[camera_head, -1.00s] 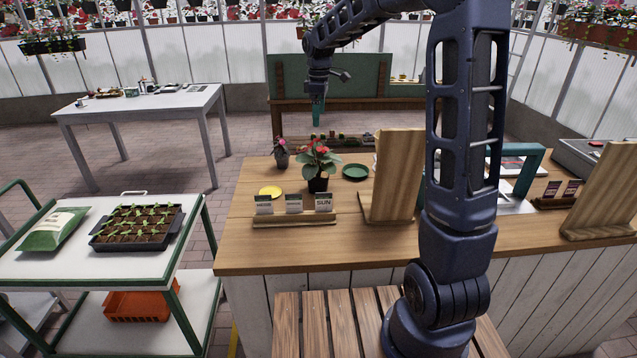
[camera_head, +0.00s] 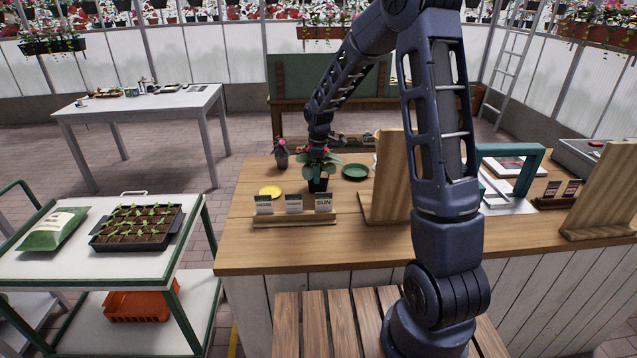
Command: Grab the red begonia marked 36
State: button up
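A potted plant with broad green leaves (camera_head: 330,164) and red flowers stands in a dark pot (camera_head: 318,185) on the wooden counter. No number 36 can be read on it. My gripper (camera_head: 318,166) is lowered into the top of this plant and covers most of its flowers. Its fingers are lost among the leaves, so I cannot tell whether they are open or shut, or touching the plant. A smaller plant with pinkish-red flowers (camera_head: 281,147) stands just to the left, in a dark pot.
A yellow saucer (camera_head: 270,191) and a green saucer (camera_head: 355,171) lie beside the plant. Label cards on a wooden holder (camera_head: 293,220) stand in front. An upright wooden board (camera_head: 392,170) stands close to the right. The counter's front left is bare.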

jog(key=shift+w+f, duration=0.15)
jog(key=shift+f, duration=1.3)
jog(key=shift+w+f, duration=0.1)
jog(key=shift+f, duration=1.35)
jog(key=c, duration=1.2)
jog(key=shift+r, duration=0.1)
